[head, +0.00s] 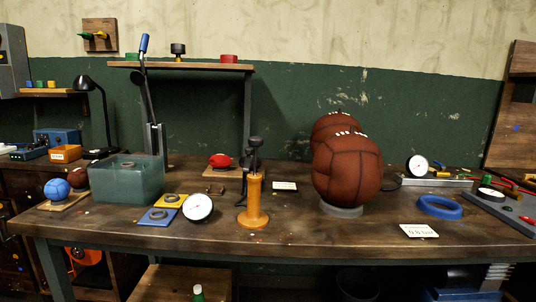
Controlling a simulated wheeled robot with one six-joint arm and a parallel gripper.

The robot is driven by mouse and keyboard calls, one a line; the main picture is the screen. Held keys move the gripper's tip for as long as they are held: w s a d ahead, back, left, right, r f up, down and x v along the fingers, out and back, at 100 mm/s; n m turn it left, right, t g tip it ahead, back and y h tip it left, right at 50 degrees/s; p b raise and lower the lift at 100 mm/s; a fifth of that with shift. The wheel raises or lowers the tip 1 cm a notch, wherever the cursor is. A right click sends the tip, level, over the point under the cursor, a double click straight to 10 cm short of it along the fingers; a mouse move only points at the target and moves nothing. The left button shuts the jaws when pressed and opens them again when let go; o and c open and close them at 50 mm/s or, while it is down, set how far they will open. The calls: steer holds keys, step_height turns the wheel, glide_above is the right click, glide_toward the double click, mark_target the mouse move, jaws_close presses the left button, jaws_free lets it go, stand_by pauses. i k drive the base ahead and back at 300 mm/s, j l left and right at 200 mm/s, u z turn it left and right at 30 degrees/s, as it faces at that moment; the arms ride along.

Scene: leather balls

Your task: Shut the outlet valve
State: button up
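I cannot tell for sure which part is the outlet valve. A small wooden wall board (100,35) at the upper left carries a green and a yellow fitting (99,35). At the right end of the bench, small red and green handled parts (512,186) lie near a grey plate with a gauge (490,193). A yellow upright pump (253,203) with a dark top stands at the front middle. A white round gauge (198,207) is left of it. My gripper does not show in this view.
The wooden bench (300,236) spans the view. A greenish tank (127,181) and a black lamp (88,85) are at the left. A blue ring (440,207) lies at the right. The front middle edge is mostly clear.

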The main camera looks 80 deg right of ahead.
mark_target(514, 185)
steer(key=z, duration=3.9)
